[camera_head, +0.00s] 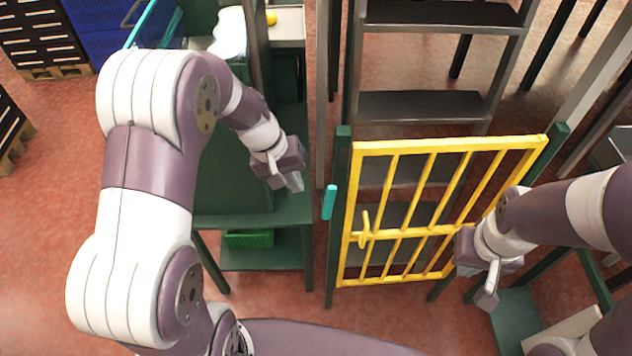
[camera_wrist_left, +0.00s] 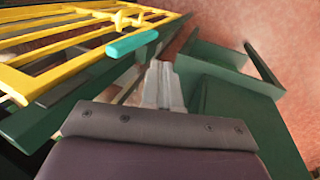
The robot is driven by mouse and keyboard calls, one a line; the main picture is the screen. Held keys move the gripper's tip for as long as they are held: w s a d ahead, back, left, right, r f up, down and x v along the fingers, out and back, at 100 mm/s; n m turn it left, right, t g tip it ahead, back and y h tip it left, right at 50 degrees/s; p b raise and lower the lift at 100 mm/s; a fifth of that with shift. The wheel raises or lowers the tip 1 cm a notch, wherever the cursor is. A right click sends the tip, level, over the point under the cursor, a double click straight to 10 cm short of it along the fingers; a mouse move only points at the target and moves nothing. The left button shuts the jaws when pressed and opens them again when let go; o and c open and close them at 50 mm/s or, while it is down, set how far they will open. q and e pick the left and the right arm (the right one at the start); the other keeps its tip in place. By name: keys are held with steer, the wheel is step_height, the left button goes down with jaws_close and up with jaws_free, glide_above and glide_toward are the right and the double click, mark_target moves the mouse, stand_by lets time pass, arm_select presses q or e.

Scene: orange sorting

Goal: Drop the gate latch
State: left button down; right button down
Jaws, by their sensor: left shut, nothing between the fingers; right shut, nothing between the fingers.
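The yellow barred gate (camera_head: 440,208) spans between two dark green posts and looks closed. A teal latch piece (camera_head: 328,202) stands roughly upright by the left post (camera_head: 340,220). In the left wrist view the teal latch (camera_wrist_left: 132,44) lies beside the gate bars (camera_wrist_left: 60,50), just left of my fingers. A yellow handle (camera_head: 364,229) is on the gate's left side. My left gripper (camera_head: 294,183) is shut and empty, left of the latch and apart from it. Its fingers show in the wrist view (camera_wrist_left: 162,78). My right gripper (camera_head: 487,298) is shut and empty, in front of the gate's lower right.
A green bench (camera_head: 295,208) with a lower shelf and green crate (camera_head: 250,239) stands left of the gate. Dark steps (camera_head: 425,106) rise behind the gate. Blue crates (camera_head: 105,40) stand at the far left. Red floor is open in front of the gate.

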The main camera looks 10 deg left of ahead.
mark_target(334, 187)
arm_select(q)
steer(key=d, duration=0.1)
steer(key=w+d+f+p, duration=0.1)
steer(key=d, duration=0.1)
steer(key=d+f, duration=0.1)
steer(key=shift+w+d+p, duration=0.2)
steer(key=shift+p, duration=0.1)
steer(key=shift+f, duration=0.1)
steer(key=d, duration=0.2)
steer(key=w+d, duration=0.1)
steer(key=d, duration=0.1)
steer(key=shift+w+r, duration=0.1)
steer(key=shift+r, duration=0.1)
steer(key=shift+a, duration=0.15)
